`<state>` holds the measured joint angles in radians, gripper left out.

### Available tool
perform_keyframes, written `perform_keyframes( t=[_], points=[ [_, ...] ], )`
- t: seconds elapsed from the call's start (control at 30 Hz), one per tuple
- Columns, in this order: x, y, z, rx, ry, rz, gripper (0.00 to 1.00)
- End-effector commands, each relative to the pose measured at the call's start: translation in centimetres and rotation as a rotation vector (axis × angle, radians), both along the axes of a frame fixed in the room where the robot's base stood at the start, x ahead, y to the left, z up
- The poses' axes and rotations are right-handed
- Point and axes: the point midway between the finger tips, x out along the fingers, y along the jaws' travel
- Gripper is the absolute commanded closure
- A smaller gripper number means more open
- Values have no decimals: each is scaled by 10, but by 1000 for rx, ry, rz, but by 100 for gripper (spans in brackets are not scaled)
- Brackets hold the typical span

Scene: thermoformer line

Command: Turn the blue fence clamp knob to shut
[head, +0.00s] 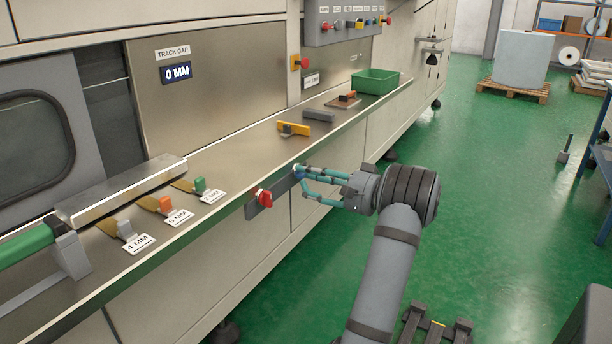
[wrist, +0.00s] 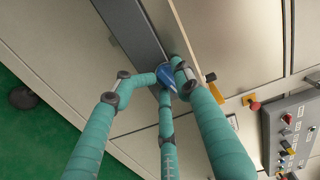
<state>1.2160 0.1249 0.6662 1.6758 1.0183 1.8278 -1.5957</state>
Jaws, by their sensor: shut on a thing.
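The blue knob (wrist: 167,76) sits on a dark grey bar on the machine's front face, just below the bench edge. In the head view only a small part of the blue knob (head: 298,170) shows. My gripper (head: 302,180) reaches it from the right, its teal fingers shut around the knob. In the wrist view the fingertips of my gripper (wrist: 160,80) close about the knob and hide much of it. I cannot tell the knob's turned position. A red knob (head: 264,198) is on the same dark bar (head: 280,188), to the left.
Above, the bench holds tagged gauge pieces (head: 165,203), a metal bar (head: 125,190), a yellow-handled tool (head: 293,128) and a green bin (head: 375,80). A control panel (head: 340,22) hangs at the back. The green floor to the right is mostly open.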

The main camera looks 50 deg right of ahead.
Motion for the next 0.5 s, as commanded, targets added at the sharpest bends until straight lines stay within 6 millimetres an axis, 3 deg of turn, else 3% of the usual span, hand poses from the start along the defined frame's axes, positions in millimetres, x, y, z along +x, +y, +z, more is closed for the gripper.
perform_keyframes(
  t=[0.03,0.5],
  points=[
    [-2,-11,15,-5,-37,-33,100],
    [-2,-11,11,-87,-50,-30,100]
  ],
)
